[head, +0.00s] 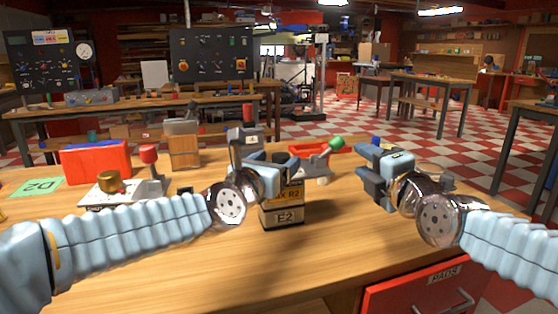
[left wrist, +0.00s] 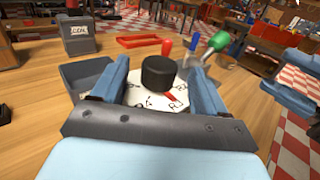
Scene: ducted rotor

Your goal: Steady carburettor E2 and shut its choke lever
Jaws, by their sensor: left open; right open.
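At left are a red box (head: 95,160), a wooden block (head: 184,151), a brass-knobbed device (head: 112,184) and a green D2 card (head: 36,187). The bench front is mostly clear.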

